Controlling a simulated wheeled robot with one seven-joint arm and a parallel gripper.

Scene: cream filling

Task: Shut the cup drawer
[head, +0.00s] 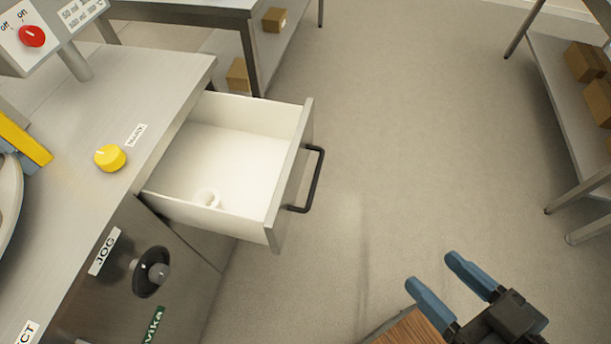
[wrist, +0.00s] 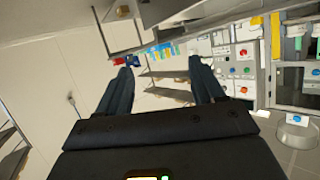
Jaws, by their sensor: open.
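The cup drawer (head: 235,155) stands pulled out of the steel counter in the head view. Its inside is white, and its grey front carries a dark bar handle (head: 315,180). The fingers (wrist: 160,82) also show dark and apart in the wrist view.
The steel counter (head: 165,75) bears a yellow knob (head: 110,157) and a red knob (head: 32,36). A black handwheel (head: 151,271) sticks out below it. A rack with cardboard boxes (head: 585,62) stands at the right. A wooden surface (head: 415,330) lies beside my gripper. The floor between is clear.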

